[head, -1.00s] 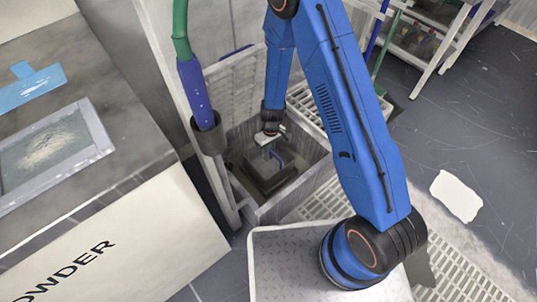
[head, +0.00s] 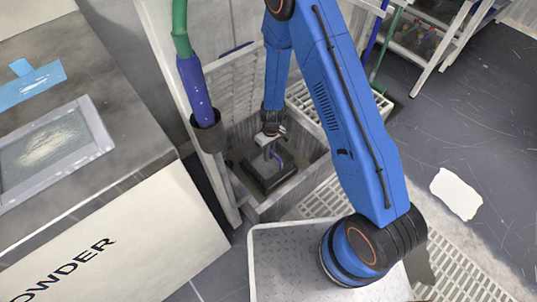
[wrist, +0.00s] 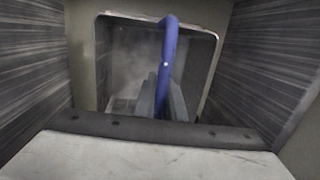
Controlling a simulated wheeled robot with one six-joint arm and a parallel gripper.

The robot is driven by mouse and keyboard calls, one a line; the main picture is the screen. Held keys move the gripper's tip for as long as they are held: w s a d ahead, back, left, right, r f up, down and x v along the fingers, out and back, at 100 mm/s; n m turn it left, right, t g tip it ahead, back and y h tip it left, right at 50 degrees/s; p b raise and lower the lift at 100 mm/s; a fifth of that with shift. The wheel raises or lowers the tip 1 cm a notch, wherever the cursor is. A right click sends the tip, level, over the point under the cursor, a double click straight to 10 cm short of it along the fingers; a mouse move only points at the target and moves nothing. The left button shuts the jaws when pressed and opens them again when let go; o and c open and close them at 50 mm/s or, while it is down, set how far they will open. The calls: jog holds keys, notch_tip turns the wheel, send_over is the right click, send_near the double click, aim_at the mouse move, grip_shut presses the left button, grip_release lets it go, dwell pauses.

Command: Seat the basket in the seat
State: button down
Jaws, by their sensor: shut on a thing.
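The basket (head: 266,183) is a dark, square, shallow box with a blue hooped handle (wrist: 168,60). It is low inside a grey open-topped tank (head: 317,172). My gripper (wrist: 163,98) is shut on the handle, above the basket; it also shows in the head view (head: 271,143). In the wrist view a pale-edged square opening with rounded corners (wrist: 103,60) surrounds the fingers and handle; I cannot tell whether it belongs to the basket or the seat. The seat is not clearly visible, and I cannot tell whether the basket touches the tank floor.
Tank walls stand close around my gripper. A dark holder (head: 208,136) with a blue and green hose (head: 194,90) is at the tank's left corner. A powder-marked cabinet (head: 130,250) stands at left. White grating (head: 318,203) lies to the right of the tank.

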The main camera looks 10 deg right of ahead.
jog(key=shift+f, duration=0.9)
jog(key=c, duration=1.7)
grip_release()
jog(key=shift+c, duration=0.2)
jog(key=shift+r, duration=0.1)
notch_tip(320, 180, up, 17)
jog(key=w+d, duration=0.1)
jog(key=w, duration=0.1)
jog(key=shift+w, duration=0.3)
jog(key=shift+d, duration=0.1)
